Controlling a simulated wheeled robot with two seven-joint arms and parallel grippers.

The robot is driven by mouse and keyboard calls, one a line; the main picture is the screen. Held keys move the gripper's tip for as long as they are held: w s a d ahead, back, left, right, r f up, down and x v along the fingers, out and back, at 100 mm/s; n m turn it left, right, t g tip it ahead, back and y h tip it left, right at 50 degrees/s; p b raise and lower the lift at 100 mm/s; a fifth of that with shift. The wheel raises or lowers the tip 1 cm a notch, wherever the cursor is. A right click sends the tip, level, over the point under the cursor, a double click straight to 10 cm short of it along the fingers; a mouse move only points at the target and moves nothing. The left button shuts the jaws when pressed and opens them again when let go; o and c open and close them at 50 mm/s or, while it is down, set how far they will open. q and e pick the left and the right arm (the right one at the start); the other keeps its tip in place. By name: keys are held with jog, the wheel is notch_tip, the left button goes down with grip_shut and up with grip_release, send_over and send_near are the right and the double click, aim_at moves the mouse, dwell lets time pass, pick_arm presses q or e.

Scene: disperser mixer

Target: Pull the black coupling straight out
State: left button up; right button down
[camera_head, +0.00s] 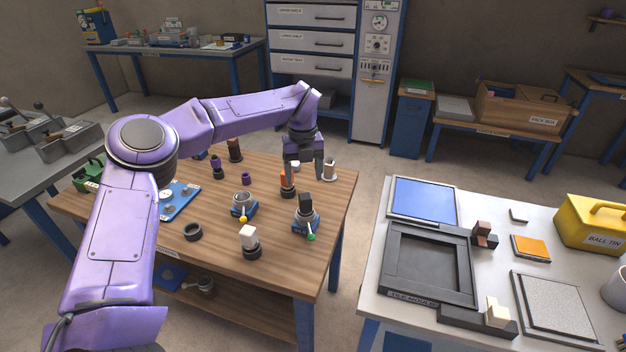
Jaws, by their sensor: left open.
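A black block-like part (305,201), which looks like the black coupling, stands upright in a grey metal holder on a blue base (300,226) with a green knob, on the right side of the wooden table. My left gripper (304,178) points down behind and above it, its two fingers apart and nothing seen between them. An orange-topped part with a dark base (287,184) stands close by the gripper's left finger; I cannot tell whether they touch. My right gripper is out of view.
The wooden table (215,255) also holds a similar holder with a yellow knob (242,206), a white block on a dark base (249,240), a black ring (193,231) and a blue board (179,202). A white table (370,285) stands at right across a gap.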

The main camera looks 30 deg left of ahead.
aim_at(305, 196)
pick_arm(q)
jog(key=shift+f, duration=0.55)
notch_tip(305, 196, down, 9)
jog(key=shift+p, duration=1.15)
jog(key=shift+w+f, duration=0.1)
jog(key=shift+f, duration=0.45)
jog(key=c, duration=1.3)
jog(key=o, duration=0.4)
jog(key=c, duration=0.4)
jog(key=shift+r+p, duration=1.8)
jog(key=shift+r, duration=1.25)
jog(key=shift+r, duration=0.1)
